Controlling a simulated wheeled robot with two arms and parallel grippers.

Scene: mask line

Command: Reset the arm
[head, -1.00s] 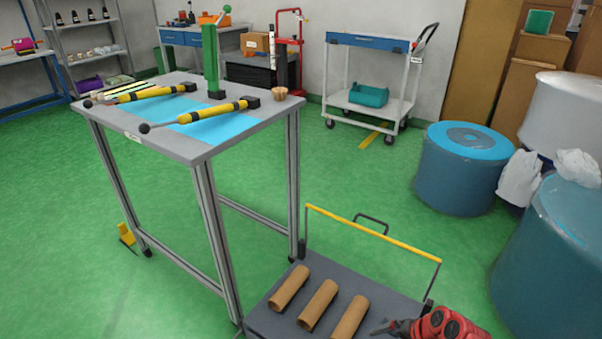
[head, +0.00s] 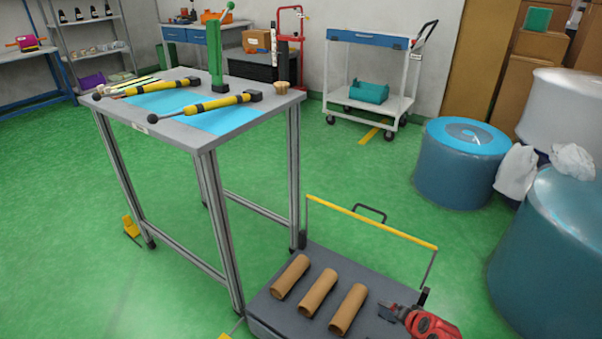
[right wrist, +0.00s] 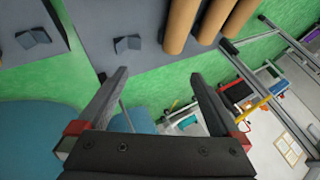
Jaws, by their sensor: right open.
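My right gripper (head: 390,312) and its red arm show at the bottom right of the head view, over the right side of the dark grey cart (head: 268,310). In the right wrist view the two dark fingers of the gripper (right wrist: 160,95) stand wide apart with nothing between them. Several brown cardboard tubes lie on the cart, among them a left tube (head: 291,277), a middle tube (head: 318,293) and a right tube (head: 348,309). The right gripper is just right of the right tube and apart from it. My left gripper does not show.
A grey table (head: 178,131) with yellow-black tools (head: 220,104) and a green post (head: 215,60) stands left of the cart. The cart has a yellow handle bar (head: 372,222). Blue drums (head: 462,170) stand at the right. Green floor (head: 350,165) is open between table and drums.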

